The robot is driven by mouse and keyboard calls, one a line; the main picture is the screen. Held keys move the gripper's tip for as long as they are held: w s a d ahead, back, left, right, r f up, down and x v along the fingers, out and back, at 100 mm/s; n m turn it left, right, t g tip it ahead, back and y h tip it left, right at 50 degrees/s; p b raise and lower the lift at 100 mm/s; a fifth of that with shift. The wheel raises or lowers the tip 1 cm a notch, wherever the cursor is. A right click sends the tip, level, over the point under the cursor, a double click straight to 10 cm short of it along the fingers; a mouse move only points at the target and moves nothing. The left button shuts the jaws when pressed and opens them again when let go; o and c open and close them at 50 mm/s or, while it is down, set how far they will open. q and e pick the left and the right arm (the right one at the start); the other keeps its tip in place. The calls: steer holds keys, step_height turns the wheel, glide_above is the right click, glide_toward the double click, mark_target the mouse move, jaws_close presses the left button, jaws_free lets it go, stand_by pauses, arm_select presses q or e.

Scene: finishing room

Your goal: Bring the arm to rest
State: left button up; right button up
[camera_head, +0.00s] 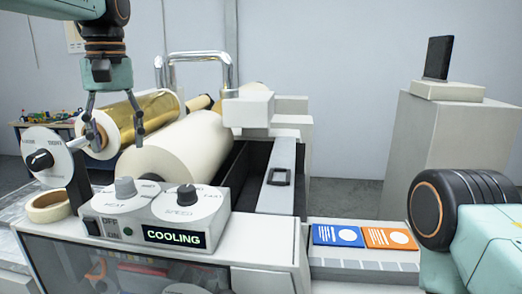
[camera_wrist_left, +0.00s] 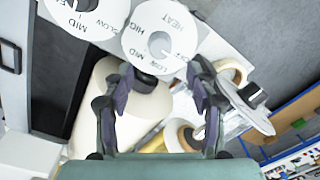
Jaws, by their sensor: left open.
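My left gripper (camera_head: 114,128) hangs down from the upper left in the head view, over the rolls of a laminating machine. Its two dark fingers are spread with nothing between them. In the left wrist view my left gripper (camera_wrist_left: 163,75) also shows open and empty, above the cream roll (camera_wrist_left: 137,110) and the dials. A gold roll (camera_head: 158,112) lies behind the fingers in the head view. My right arm shows only as a teal link and black joint at the right edge; its gripper is out of view.
The control panel (camera_head: 130,215) has several dials and a display (camera_head: 174,237) reading COOLING. A round dial plate (camera_head: 60,160) stands left of it. Blue (camera_head: 338,236) and orange (camera_head: 389,239) cards lie on the front shelf. A grey pedestal (camera_head: 440,140) stands at right.

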mark_target(123, 179)
arm_select(q)
step_height(123, 179, down, 9)
steer(key=shift+a+r, duration=0.1)
steer(key=shift+a, duration=0.05)
steer(key=m, duration=0.4)
steer(key=shift+s+r+m, duration=0.1)
steer(key=shift+r+m, duration=0.05)
steer(key=shift+m, duration=0.25)
steer(key=m, duration=0.5)
steer(key=shift+m, duration=0.3)
steer(key=m, duration=0.4)
steer(key=shift+m+t, duration=0.3)
steer(key=m, duration=0.5)
